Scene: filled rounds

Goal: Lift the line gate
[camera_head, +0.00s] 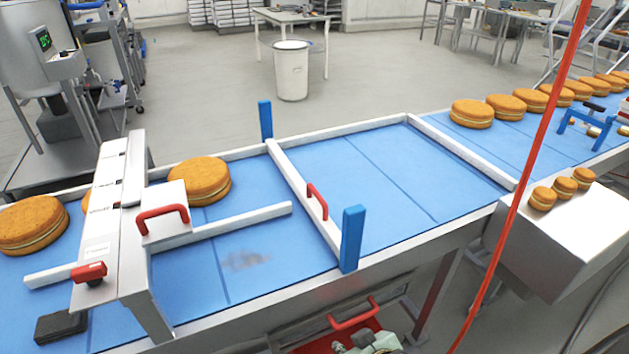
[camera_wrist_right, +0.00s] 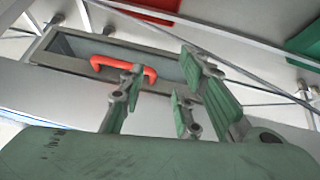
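The line gate is a white bar (camera_head: 290,180) across the blue conveyor, with a red handle (camera_head: 317,201) on it. It stands between two blue posts, one at the far rail (camera_head: 265,119) and one at the near rail (camera_head: 351,238). The bar looks down, close to the belt. My right gripper (camera_head: 366,341) is at the bottom of the head view, below and in front of the conveyor's near edge, apart from the gate. The right wrist view shows its green-padded fingers (camera_wrist_right: 160,88) spread and empty. My left gripper is not in view.
A red handle (camera_head: 353,314) is under the conveyor near my right gripper; a red handle (camera_wrist_right: 125,68) also shows beyond the fingers in the wrist view. Filled rounds lie left of the gate (camera_head: 199,181) and far right (camera_head: 472,113). A red cable (camera_head: 527,170) hangs at right.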

